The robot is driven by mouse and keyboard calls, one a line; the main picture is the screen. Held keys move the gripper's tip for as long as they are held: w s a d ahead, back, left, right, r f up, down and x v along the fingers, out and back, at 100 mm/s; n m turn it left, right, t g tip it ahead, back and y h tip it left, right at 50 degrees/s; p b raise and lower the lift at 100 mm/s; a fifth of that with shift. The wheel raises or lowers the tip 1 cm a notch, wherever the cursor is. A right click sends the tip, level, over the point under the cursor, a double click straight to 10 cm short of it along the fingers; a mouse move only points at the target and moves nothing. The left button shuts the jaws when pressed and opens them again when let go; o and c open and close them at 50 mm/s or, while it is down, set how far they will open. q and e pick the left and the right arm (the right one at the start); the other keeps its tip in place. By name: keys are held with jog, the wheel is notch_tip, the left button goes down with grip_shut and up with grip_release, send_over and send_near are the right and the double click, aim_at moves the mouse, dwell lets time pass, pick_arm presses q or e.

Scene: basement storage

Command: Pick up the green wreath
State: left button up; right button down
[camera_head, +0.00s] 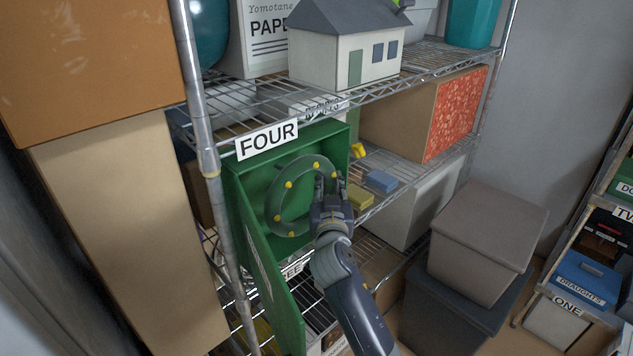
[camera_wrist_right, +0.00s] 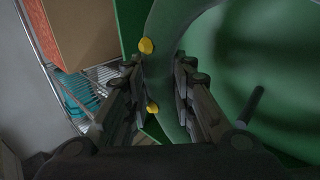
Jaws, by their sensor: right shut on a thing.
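My right gripper (camera_head: 328,186) is shut on the right side of the wreath's ring. In the right wrist view the wreath (camera_wrist_right: 160,62) runs between the two fingers of my right gripper (camera_wrist_right: 160,85), with yellow dots showing on it. Behind it is the green inside of the box. I cannot tell whether the wreath touches the box. My left gripper is not in view.
Yellow and blue blocks (camera_head: 381,181) lie on the shelf right of the box. A metal post (camera_head: 207,160) stands at the box's left. A model house (camera_head: 348,55) is on the shelf above. Stacked grey bins (camera_head: 484,245) stand at the right. Cardboard boxes (camera_head: 130,230) fill the left.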

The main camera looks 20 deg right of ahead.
jog(key=s+d+b, duration=0.2)
jog(key=s+d, duration=0.2)
jog(key=s, duration=0.7)
jog(key=shift+s, duration=0.4)
jog(key=shift+d, duration=0.1)
dwell(0.3)
